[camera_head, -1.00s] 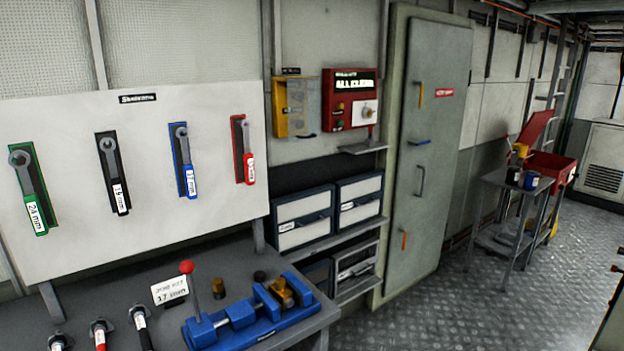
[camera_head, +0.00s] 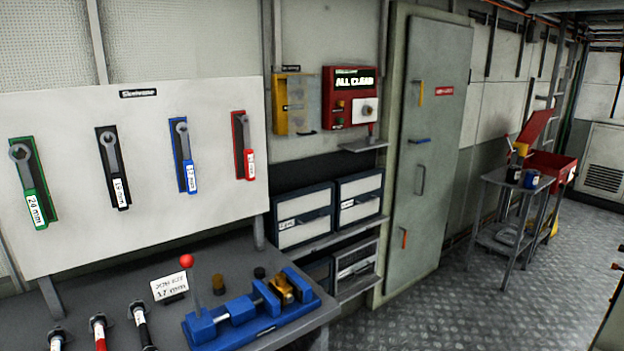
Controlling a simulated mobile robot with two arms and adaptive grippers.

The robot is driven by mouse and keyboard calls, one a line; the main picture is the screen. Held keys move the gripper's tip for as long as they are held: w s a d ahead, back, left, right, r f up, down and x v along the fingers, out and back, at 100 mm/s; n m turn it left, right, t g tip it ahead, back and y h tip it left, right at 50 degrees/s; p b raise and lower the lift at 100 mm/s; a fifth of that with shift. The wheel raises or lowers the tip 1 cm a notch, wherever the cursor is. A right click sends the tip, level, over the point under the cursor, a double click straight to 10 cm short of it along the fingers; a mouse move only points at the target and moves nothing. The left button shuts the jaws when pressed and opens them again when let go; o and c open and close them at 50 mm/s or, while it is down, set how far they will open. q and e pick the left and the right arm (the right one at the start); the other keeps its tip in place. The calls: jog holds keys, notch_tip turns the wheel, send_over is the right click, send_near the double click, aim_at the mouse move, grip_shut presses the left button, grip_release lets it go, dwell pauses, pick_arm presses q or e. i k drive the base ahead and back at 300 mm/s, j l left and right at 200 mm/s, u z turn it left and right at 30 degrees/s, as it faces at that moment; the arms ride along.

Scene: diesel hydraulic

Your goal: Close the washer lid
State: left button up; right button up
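A red box-shaped washer (camera_head: 556,168) stands at the far right, beside a grey metal cart. Its red lid (camera_head: 533,127) is open and tilted up at the left side of the box. Small containers on the cart hide part of the washer's near side. The inside of the washer is too small to make out. Neither of my grippers is in view.
The grey cart (camera_head: 512,181) stands in front of the washer with several small containers on top. A workbench (camera_head: 232,262) with a blue vise (camera_head: 262,309) fills the lower left. The patterned metal floor (camera_head: 430,310) between bench and cart is clear.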

aim_at(529, 130)
jog(key=z, duration=1.3)
